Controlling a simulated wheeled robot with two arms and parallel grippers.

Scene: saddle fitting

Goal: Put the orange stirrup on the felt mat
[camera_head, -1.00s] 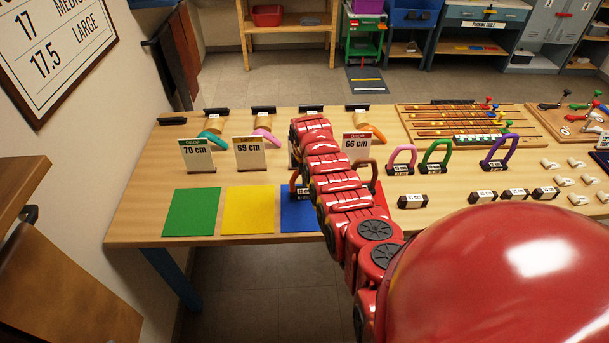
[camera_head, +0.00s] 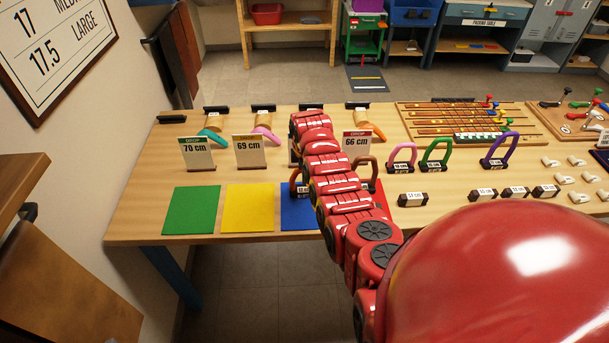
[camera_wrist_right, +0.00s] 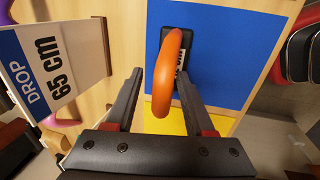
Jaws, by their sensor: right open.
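The orange stirrup (camera_wrist_right: 168,75) stands on the blue felt mat (camera_wrist_right: 228,50) in the right wrist view, with its dark, labelled base (camera_wrist_right: 178,47) on the mat. My right gripper (camera_wrist_right: 159,74) is open, with one finger on each side of the stirrup's loop. I cannot tell whether the fingers touch it. In the head view, my red right arm hides the gripper and most of the stirrup, and only part of the blue mat (camera_head: 297,214) shows. My left gripper is in neither view.
A 65 cm drop sign (camera_wrist_right: 45,65) stands close to the gripper. Green (camera_head: 191,210) and yellow (camera_head: 248,208) mats lie to the left. Brown (camera_head: 369,165), pink (camera_head: 402,155), green (camera_head: 435,153) and purple (camera_head: 497,150) stirrups stand to the right.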

